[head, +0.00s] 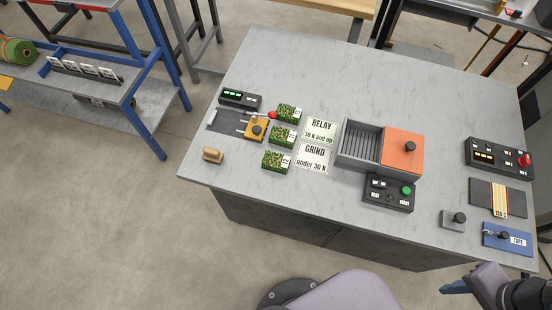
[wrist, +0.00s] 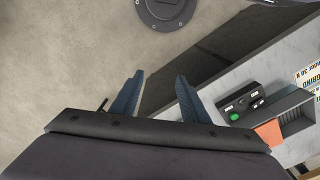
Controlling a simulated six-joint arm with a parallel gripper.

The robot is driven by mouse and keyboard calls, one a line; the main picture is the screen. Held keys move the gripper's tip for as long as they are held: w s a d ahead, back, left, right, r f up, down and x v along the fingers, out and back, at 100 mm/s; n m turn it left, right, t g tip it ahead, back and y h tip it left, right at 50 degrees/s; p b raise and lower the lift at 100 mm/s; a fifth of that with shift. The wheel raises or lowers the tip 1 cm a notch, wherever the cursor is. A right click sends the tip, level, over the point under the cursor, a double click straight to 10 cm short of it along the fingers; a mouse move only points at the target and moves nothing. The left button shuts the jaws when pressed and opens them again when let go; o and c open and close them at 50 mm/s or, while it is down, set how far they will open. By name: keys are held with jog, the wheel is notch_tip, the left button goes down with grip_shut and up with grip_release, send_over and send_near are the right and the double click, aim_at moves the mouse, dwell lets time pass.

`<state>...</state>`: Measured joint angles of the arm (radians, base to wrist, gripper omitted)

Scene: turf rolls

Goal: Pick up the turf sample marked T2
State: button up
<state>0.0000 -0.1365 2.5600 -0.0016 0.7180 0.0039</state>
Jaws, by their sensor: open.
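Three small green turf samples stand in a column on the grey table, left of centre in the head view: a back one (head: 287,112), a middle one (head: 281,135) and a front one (head: 274,160). Each has a white tag on its right side, too small to read, so I cannot tell which is T2. My gripper (wrist: 157,92) is open and empty in the wrist view, its two blue fingers apart above the floor beside the table edge. In the head view one blue finger shows at the lower right, far from the samples. No turf shows in the wrist view.
RELAY (head: 321,130) and GRIND (head: 314,158) cards lie right of the samples. An orange-lidded grey bin (head: 362,160) and button box (head: 388,194) stand further right. A yellow-block fixture (head: 226,122) is left; a wooden-handled item (head: 213,155) lies front left. The table's back is clear.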

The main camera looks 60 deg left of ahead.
jog(key=o, duration=0.4)
jog(key=shift+o, duration=0.2)
